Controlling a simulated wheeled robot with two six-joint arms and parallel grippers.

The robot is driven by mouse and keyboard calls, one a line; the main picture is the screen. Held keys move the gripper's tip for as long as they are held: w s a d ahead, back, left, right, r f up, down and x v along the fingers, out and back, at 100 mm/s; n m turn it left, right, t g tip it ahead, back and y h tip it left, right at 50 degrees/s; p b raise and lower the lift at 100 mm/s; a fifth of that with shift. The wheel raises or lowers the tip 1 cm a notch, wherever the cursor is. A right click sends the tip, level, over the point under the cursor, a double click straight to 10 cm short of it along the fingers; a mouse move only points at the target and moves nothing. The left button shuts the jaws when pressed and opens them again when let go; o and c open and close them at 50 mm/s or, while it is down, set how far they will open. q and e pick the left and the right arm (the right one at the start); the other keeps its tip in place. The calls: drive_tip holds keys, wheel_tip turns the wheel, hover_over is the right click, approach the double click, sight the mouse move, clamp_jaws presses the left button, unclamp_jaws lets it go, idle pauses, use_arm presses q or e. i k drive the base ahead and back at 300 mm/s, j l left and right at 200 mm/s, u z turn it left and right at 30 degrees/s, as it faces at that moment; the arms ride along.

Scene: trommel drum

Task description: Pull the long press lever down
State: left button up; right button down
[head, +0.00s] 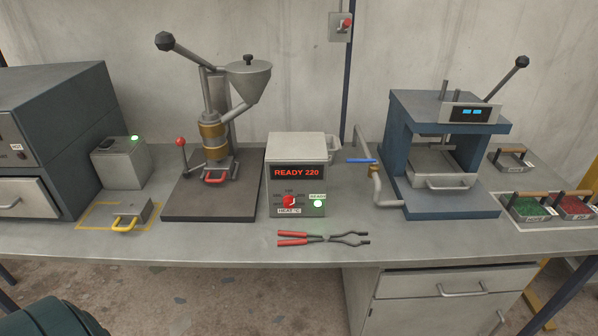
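A long grey lever (191,54) with a black knob points up and to the left from the top of the injection press (213,130) at left centre. This press has a funnel-shaped hopper (248,80) and a brass-coloured barrel band. A second lever (506,79) with a black knob points up and to the right from behind the blue plate press (447,150) on the right. Both levers are raised. I cannot tell from the picture alone which one is the long press lever. Neither of my grippers is in view.
A control box (297,172) reading READY 220 stands between the presses. Red-handled tongs (322,239) lie near the front edge. A short red-knobbed lever (182,156) stands beside the injection press. A grey mould (127,213) with a yellow handle sits at left. Trays of green and red pellets stand at right.

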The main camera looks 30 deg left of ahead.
sight(166, 41)
drive_tip(key=j+u, duration=0.1)
drive_tip(key=u, duration=1.85)
